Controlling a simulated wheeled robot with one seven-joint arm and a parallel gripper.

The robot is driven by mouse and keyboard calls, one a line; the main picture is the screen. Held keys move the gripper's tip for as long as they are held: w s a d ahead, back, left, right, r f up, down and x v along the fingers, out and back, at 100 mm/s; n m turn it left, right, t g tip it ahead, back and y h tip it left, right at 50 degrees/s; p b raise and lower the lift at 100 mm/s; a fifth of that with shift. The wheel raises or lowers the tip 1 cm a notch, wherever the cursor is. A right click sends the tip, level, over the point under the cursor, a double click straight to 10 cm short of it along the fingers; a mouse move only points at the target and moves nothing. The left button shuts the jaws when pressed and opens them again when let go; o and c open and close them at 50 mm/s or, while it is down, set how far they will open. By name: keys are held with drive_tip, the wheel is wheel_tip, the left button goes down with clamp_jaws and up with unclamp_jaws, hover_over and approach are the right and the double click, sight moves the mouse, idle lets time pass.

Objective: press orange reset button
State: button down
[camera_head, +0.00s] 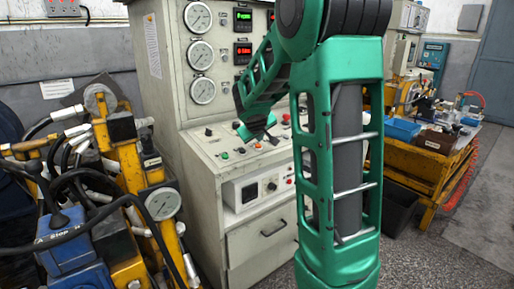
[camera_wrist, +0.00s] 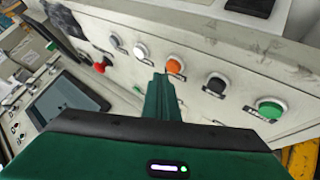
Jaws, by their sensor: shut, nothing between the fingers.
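The orange button (camera_wrist: 174,65) sits on the light panel in the wrist view, in a row with white, black and green buttons. My gripper (camera_wrist: 160,77) is shut and empty, its joined green fingers pointing at the panel. The fingertips appear just below and left of the orange button. I cannot tell whether they touch the panel. In the head view my gripper (camera_head: 268,140) is over the sloping desk of the control cabinet (camera_head: 205,165). The orange button is small and hard to make out there.
A green button (camera_wrist: 270,109), a black button (camera_wrist: 216,84), a white button (camera_wrist: 141,51) and a red knob (camera_wrist: 102,64) are close by. Yellow machinery with hoses (camera_head: 110,170) stands left of the cabinet. An orange workbench (camera_head: 430,170) stands at right.

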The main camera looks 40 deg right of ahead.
drive_tip(key=shift+s+r, duration=0.2)
drive_tip(key=shift+r, duration=1.05)
drive_tip(key=shift+s+r, duration=0.2)
drive_tip(key=shift+r, duration=1.05)
drive_tip(key=s+a+f+m+g+y, duration=0.1)
drive_tip(key=s+a, duration=0.5)
drive_tip(key=s, duration=0.6)
drive_tip(key=s+a+f+m+g+y, duration=0.2)
drive_tip(key=s+a+f, duration=0.4)
drive_tip(key=s, duration=0.6)
drive_tip(key=s+a+f+m+g+y, duration=0.1)
drive_tip(key=s+a+f+g+y, duration=0.3)
drive_tip(key=s+a, duration=0.3)
drive_tip(key=s, duration=0.5)
drive_tip(key=shift+a+f+y, duration=0.2)
drive_tip(key=shift+a+y, duration=0.1)
drive_tip(key=shift+s, duration=0.1)
